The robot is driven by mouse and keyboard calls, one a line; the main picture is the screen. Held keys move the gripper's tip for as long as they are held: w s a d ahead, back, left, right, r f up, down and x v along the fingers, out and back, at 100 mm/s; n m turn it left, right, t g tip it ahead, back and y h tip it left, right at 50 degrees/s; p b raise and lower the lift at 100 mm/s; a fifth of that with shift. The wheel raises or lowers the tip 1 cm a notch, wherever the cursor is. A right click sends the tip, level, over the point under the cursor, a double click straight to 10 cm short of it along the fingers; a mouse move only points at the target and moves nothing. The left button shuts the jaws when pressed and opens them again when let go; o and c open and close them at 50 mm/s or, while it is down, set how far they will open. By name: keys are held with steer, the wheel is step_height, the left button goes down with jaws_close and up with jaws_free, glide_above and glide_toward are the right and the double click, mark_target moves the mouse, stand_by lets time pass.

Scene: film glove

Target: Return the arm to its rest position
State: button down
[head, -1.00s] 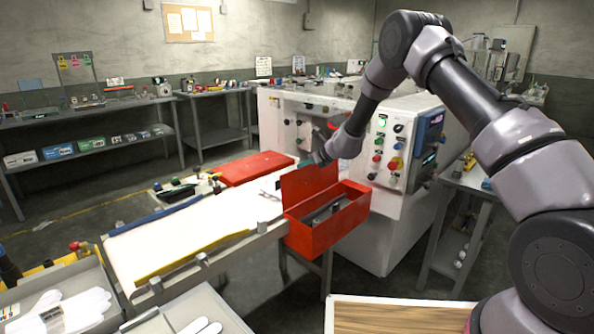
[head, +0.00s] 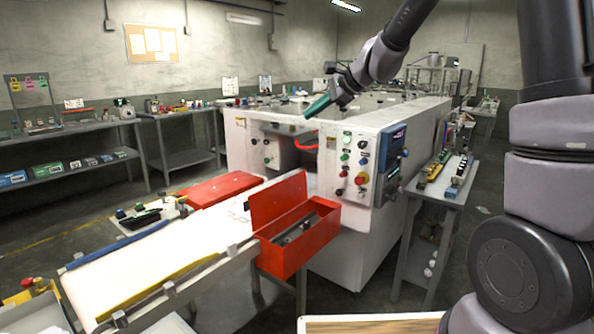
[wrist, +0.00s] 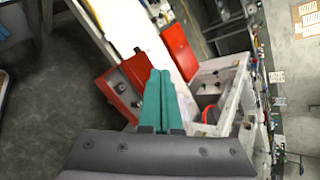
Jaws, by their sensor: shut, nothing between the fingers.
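My gripper (head: 316,106) is raised in the air in front of the white machine (head: 376,128), above its control panel side. Its two green fingers lie together, shut and empty. The wrist view shows the closed green fingers (wrist: 159,98) pointing away from the camera, with the red box beyond them. My arm is bent, its upper part leaving the top of the head view.
An open red box (head: 288,262) hangs at the right of the white conveyor table (head: 165,262). A red plate (head: 219,190) lies behind it. A small grey side table (head: 447,185) stands right of the machine. A wooden-topped surface (head: 375,325) is at the front.

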steer(key=s+d+r+n+h, duration=0.1)
steer(key=s+d+n+h, duration=0.1)
steer(key=s+d, duration=0.4)
steer(key=s+d+r+n+t+h, duration=0.1)
steer(key=s+d+n, duration=0.3)
steer(key=s, duration=0.9)
steer(key=s+d+r+n+h, duration=0.2)
steer(key=s+d+n+h, duration=0.2)
steer(key=s+d, duration=0.6)
steer(key=shift+d+r+t, duration=0.25)
steer(key=shift+r+t, duration=0.05)
steer(key=shift+r, duration=0.05)
